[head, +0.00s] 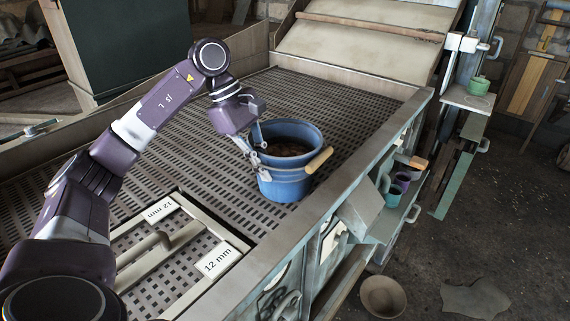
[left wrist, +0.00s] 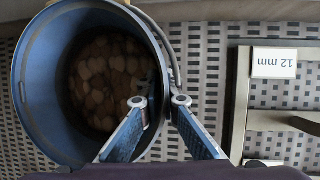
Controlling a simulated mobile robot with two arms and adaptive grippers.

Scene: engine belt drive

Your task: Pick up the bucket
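The blue bucket (head: 284,180) stands upright on the dark slotted deck. It holds brown, rounded lumps (left wrist: 113,75), and a wooden grip (head: 319,160) on its handle hangs at its right side. My left gripper (head: 262,158) is at the bucket's left rim. In the left wrist view the bucket (left wrist: 38,110) fills the left side. There my left gripper's fingertips (left wrist: 159,101) are spread, one over the bucket's inside and the other outside, with the rim between them and a gap showing. Whether either finger touches the wall is hard to see. My right gripper is not in view.
A frame with "12 mm" labels (head: 218,259) lies on the near left deck. The machine's metal side edge (head: 365,160) runs right of the bucket. A side shelf holds cups (head: 402,181). A bowl (head: 383,297) is on the floor. The deck behind the bucket is clear.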

